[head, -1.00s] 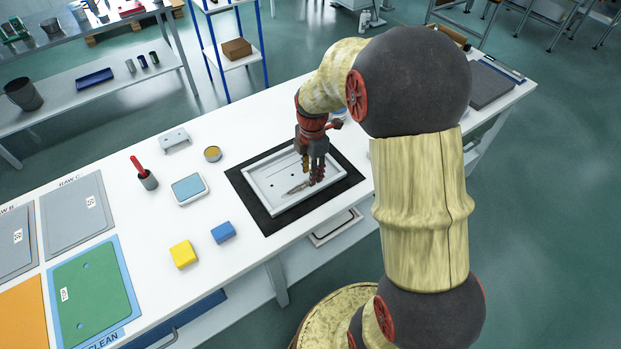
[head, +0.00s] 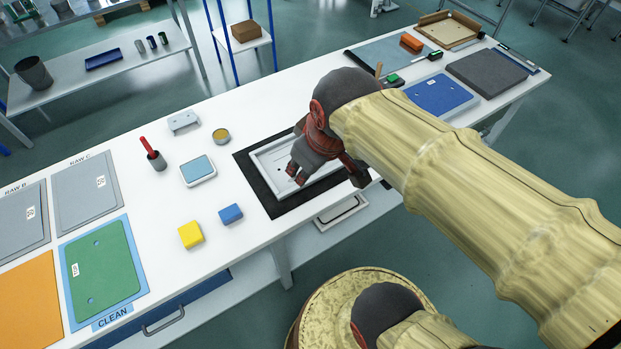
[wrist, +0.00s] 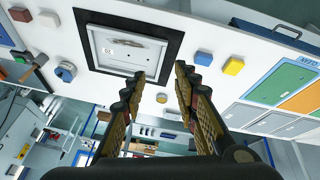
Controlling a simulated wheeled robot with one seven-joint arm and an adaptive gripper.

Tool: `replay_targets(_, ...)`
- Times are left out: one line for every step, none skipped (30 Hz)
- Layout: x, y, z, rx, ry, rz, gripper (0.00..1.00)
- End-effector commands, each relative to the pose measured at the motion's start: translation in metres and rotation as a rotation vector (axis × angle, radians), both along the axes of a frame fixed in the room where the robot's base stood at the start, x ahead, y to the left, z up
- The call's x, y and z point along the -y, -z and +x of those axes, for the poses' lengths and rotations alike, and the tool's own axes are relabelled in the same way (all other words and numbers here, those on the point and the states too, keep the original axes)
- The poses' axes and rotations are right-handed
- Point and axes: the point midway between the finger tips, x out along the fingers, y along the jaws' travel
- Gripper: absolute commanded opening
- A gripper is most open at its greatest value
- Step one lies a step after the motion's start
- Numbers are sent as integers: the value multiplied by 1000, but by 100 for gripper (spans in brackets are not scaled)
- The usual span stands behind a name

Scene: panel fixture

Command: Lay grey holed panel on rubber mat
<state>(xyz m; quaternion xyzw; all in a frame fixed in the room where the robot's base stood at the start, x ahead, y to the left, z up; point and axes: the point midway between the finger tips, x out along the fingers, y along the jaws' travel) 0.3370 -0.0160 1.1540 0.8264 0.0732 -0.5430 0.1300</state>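A pale grey panel with dark spots that look like holes lies inside a light frame (head: 262,162) on a black mat (head: 245,177). The panel (wrist: 112,62) also shows in the wrist view, with a small label and a dark elongated mark or item on it. Other grey panels (head: 82,200) lie at the left under RAW labels. A thick dark grey mat (head: 487,73), perhaps the rubber mat, lies at the far right of the table. My gripper (head: 294,177) is above the frame; its fingers (wrist: 163,72) are apart with nothing between them. My arm hides part of the frame.
A green panel (head: 103,270) lies on the CLEAN area. A blue panel (head: 438,95) lies beyond my arm.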

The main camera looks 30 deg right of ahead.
Motion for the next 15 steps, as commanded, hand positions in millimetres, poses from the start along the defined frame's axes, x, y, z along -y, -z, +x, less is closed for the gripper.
replay_targets(-6, -5, -13, 30, 61, 34, 30)
replay_targets(-8, -6, -19, 40, 100, 55, 30)
replay_targets(-11, -7, -26, 54, 143, 79, 30)
replay_targets(-12, -8, -30, 63, 171, 95, 30)
replay_targets(-13, -8, -34, 69, 195, 110, 30)
replay_targets(-15, -8, -38, 76, 221, 125, 30)
replay_targets(-15, -9, -40, 80, 235, 133, 30)
replay_targets(-16, -9, -41, 83, 246, 140, 30)
replay_targets(-16, -9, -42, 84, 255, 146, 30)
replay_targets(-16, -8, -43, 84, 260, 149, 30)
replay_targets(-16, -8, -43, 84, 262, 150, 30)
replay_targets(-16, -8, -43, 84, 263, 150, 30)
replay_targets(-16, -8, -43, 84, 263, 150, 30)
replay_targets(-16, -9, -43, 84, 262, 150, 30)
replay_targets(-16, -9, -43, 84, 262, 150, 30)
